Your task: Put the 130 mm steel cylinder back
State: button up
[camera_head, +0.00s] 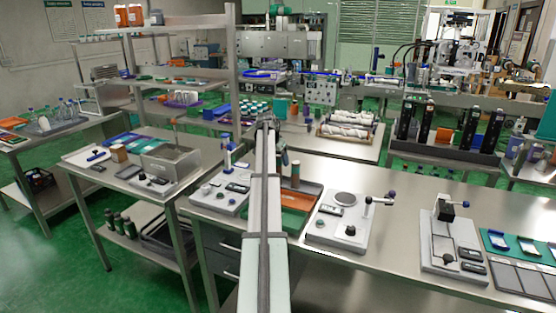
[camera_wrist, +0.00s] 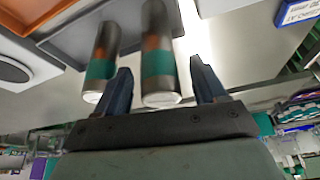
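Two steel cylinders with teal bands and brownish patches stand side by side in the wrist view, a left one (camera_wrist: 101,65) and a right one (camera_wrist: 158,60). I cannot tell which one is 130 mm. My gripper (camera_wrist: 160,66) is open. The right cylinder shows between its two fingers, with a gap on each side; I cannot tell its depth relative to the fingertips. The left cylinder is outside the left finger. In the head view one cylinder (camera_head: 295,175) shows upright at the grey tray (camera_head: 312,192), right of my arm; my arm hides part of this area.
An orange tray (camera_head: 287,221) lies in front of the grey one. A white device with a round plate (camera_head: 345,199) stands close on the right, and another base unit (camera_head: 220,194) on the left. Bare steel bench (camera_head: 395,205) lies farther right.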

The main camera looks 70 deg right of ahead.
jog(key=v, duration=1.2)
jog(key=shift+r, duration=0.15)
dwell(0.4)
